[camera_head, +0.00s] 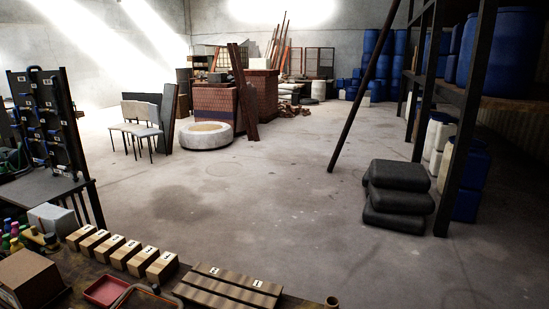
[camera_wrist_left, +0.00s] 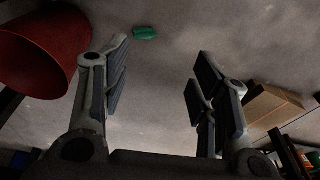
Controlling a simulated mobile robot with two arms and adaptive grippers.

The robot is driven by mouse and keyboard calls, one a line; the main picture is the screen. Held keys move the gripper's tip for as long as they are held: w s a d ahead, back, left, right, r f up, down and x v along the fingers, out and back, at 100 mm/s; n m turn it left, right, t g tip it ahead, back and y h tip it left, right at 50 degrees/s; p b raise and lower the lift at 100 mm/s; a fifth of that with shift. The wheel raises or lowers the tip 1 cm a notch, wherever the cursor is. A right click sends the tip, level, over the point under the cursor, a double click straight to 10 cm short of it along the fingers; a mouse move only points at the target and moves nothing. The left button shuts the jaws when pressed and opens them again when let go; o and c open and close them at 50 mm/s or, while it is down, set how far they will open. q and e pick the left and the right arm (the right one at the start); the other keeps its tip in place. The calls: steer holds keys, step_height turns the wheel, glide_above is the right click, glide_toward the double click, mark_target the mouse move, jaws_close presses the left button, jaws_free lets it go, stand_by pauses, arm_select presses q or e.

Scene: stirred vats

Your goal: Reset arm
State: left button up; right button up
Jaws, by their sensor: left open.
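My left gripper (camera_wrist_left: 160,85) shows in the left wrist view with its two fingers wide apart. It is open, and nothing is between the fingers. Grey floor shows beyond them. Neither gripper and neither arm shows in the head view. My right gripper is in no view.
A workbench at lower left of the head view holds several wooden blocks (camera_head: 122,254), a red tray (camera_head: 106,291) and a slotted wooden board (camera_head: 228,287). Black sacks (camera_head: 398,197) are stacked at right; the middle floor is clear. The wrist view shows a red bucket (camera_wrist_left: 40,50) and a green object (camera_wrist_left: 145,33).

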arm_select(q)
steer(key=s+a+f+g+b, duration=0.1)
steer(key=s+a+f+b, duration=0.1)
steer(key=s+f, duration=1.1)
steer(key=shift+s+a, duration=0.3)
steer(key=shift+f, duration=0.1)
